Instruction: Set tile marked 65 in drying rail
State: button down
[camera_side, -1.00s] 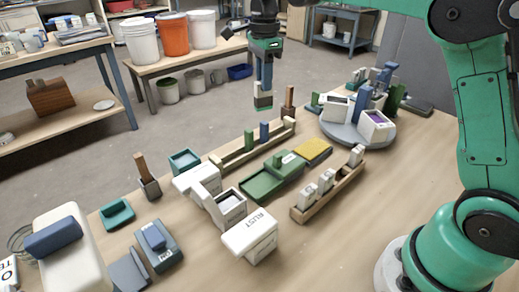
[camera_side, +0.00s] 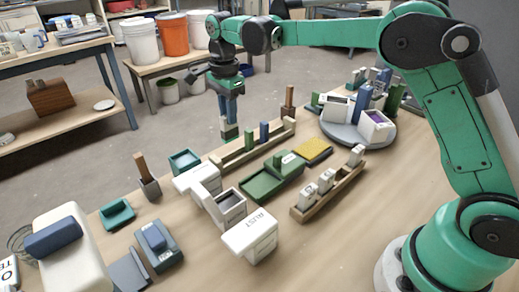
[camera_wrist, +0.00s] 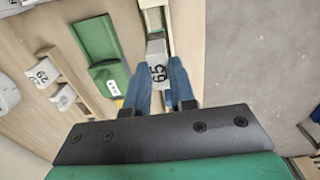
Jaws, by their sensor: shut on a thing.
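My gripper (camera_side: 229,120) points down, its blue fingers shut on a tile. In the wrist view the pale tile (camera_wrist: 158,62) marked 65 shows between the fingertips (camera_wrist: 160,90). In the wrist view the rail runs up from the held tile.
A green tray (camera_side: 268,183) and a yellow pad (camera_side: 314,150) lie right of the rail. A wooden rack (camera_side: 335,187) of white tiles stands nearer. White boxes (camera_side: 250,235), a teal dish (camera_side: 185,161) and a round turntable (camera_side: 345,133) with boxes crowd the table.

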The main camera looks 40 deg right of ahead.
aim_at(230, 139)
jog(key=shift+f, duration=3.05)
jog(key=shift+f, duration=0.25)
jog(key=c, duration=0.7)
grip_release()
jog(key=shift+o, duration=0.2)
jog(key=shift+r, duration=3.5)
